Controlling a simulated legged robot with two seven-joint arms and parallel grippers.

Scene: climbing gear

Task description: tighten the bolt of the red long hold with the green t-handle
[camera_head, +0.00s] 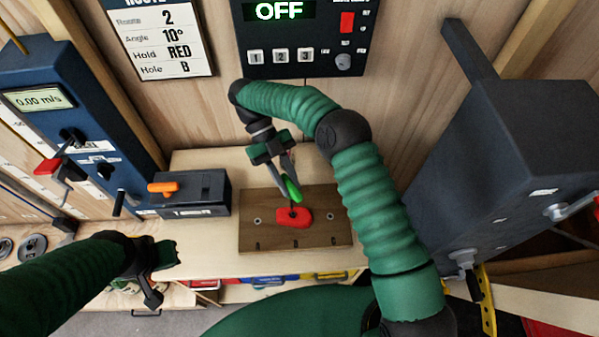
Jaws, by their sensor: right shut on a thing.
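The red long hold (293,218) lies on a brown wooden board (325,232) on the bench. My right gripper (287,180) reaches down from above and is shut on the green t-handle (292,188). The t-handle's thin shaft points down to the red hold's upper part. I cannot tell whether its tip sits in the bolt, and the bolt itself is hidden. My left gripper (166,272) is at the lower left, in front of the bench edge and away from the board. It looks open and empty.
A dark box (205,195) with an orange handle (163,187) stands left of the board. A blue machine (75,110) rises at the left, and a large dark grey one (505,150) at the right. A control panel (300,45) reading OFF and a route card (163,35) hang behind.

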